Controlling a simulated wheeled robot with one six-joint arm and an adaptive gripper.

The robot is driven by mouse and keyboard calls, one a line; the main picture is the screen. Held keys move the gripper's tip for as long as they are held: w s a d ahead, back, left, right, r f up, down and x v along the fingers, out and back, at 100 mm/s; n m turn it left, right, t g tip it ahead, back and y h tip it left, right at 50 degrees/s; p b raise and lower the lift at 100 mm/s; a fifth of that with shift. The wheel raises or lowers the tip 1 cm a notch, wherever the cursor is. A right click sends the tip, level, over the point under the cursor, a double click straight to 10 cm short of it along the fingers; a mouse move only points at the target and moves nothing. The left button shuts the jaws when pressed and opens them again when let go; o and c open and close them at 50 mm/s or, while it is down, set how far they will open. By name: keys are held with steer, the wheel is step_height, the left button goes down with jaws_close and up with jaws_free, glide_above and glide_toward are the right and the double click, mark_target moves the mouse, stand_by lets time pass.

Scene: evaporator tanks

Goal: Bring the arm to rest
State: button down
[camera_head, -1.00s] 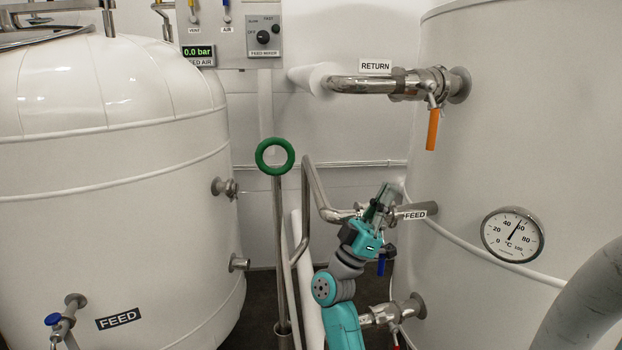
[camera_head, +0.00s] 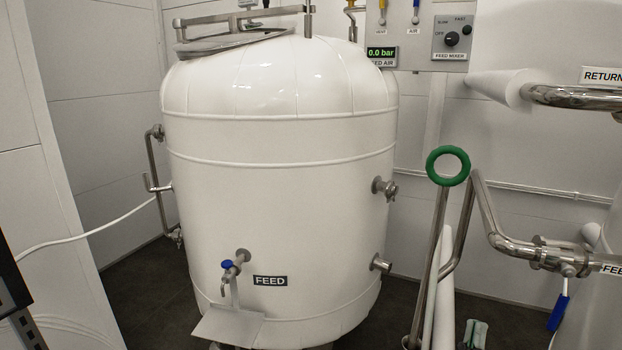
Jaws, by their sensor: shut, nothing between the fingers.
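The rest of my arm is below the frame and hidden.
The white feed tank (camera_head: 280,190) fills the middle, with a blue-handled tap (camera_head: 232,264) low on its front. A control panel (camera_head: 418,35) hangs behind it. A blue valve handle (camera_head: 558,310) hangs at right. Dark floor (camera_head: 150,300) is clear left of the tank.

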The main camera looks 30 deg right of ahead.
steer(key=s+a+f+n+t+y, duration=0.2)
steer(key=a+f+n+t+y, duration=0.25)
steer(key=a+f+y, duration=0.5)
steer(key=s+a+f+g+y, duration=0.3)
steer(key=s+a+f+y, duration=0.2)
steer(key=s, duration=0.5)
steer(key=s+a+f+g+y, duration=0.4)
steer(key=s+a+f+y, duration=0.2)
steer(key=s+a+y, duration=0.2)
steer(key=shift+s+a+f+m, duration=0.3)
steer(key=shift+s+a+m, duration=0.15)
steer(key=shift+s+a, duration=0.6)
steer(key=shift+s, duration=0.1)
